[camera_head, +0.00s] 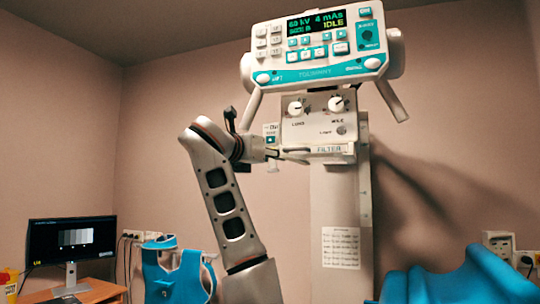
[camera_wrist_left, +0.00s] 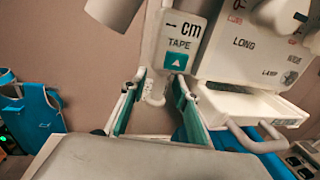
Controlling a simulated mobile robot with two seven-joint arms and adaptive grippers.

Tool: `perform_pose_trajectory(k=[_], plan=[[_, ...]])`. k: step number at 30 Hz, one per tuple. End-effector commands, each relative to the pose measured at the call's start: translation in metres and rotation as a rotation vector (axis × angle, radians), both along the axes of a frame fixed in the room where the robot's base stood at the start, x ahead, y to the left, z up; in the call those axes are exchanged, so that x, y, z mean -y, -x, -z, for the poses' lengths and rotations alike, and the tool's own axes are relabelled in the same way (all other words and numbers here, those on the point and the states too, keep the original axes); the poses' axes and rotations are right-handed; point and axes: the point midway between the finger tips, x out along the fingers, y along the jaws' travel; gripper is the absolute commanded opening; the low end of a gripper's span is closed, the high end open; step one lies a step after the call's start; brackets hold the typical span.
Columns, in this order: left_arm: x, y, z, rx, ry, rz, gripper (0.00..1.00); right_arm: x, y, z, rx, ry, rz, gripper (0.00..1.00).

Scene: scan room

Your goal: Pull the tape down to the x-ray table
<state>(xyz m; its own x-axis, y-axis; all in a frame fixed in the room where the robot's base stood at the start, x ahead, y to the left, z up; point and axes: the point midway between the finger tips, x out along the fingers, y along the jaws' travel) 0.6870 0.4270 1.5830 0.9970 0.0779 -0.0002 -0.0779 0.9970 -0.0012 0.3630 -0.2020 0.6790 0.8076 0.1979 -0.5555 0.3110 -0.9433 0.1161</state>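The tape housing (camera_head: 270,131), a small white box with a teal arrow, is on the left side of the x-ray head. In the left wrist view the housing (camera_wrist_left: 179,45) reads "cm TAPE". A white pull hook (camera_wrist_left: 155,96) hangs just below it. My left gripper (camera_wrist_left: 159,82) is open, its teal-padded fingers on either side of the hook, with gaps visible. In the head view the left gripper (camera_head: 274,152) is small and partly merges with the housing. The x-ray table cannot be clearly made out. My right gripper is out of view.
The x-ray head's control panel (camera_head: 318,45) reads IDLE. Below it are a knob box (camera_head: 320,125) and a filter drawer (camera_head: 330,149), close right of the gripper. A blue apron (camera_head: 175,278), a monitor (camera_head: 72,238) and a blue draped shape (camera_head: 450,282) are lower down.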

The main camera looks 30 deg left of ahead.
Motion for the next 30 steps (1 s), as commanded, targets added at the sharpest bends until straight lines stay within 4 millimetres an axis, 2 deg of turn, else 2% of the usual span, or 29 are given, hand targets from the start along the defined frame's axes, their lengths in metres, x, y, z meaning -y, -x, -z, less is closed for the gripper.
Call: perform_pose_trajectory(k=[7,10,11,20,26,30], plan=[[0.000,-0.001,0.001,0.000,0.000,0.000,0.30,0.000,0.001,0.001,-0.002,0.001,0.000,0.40],[0.000,-0.001,0.001,0.000,0.000,-0.001,0.04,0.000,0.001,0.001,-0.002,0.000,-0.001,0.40],[0.000,-0.001,0.001,0.000,0.000,-0.001,0.00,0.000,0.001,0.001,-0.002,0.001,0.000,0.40],[0.000,-0.001,0.006,-0.001,0.000,-0.001,0.00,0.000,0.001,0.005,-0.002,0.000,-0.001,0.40],[0.000,-0.003,0.037,-0.004,0.000,0.000,0.00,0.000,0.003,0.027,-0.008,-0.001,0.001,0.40],[0.000,-0.005,0.074,-0.008,0.000,-0.001,0.00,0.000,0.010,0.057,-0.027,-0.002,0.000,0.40]])
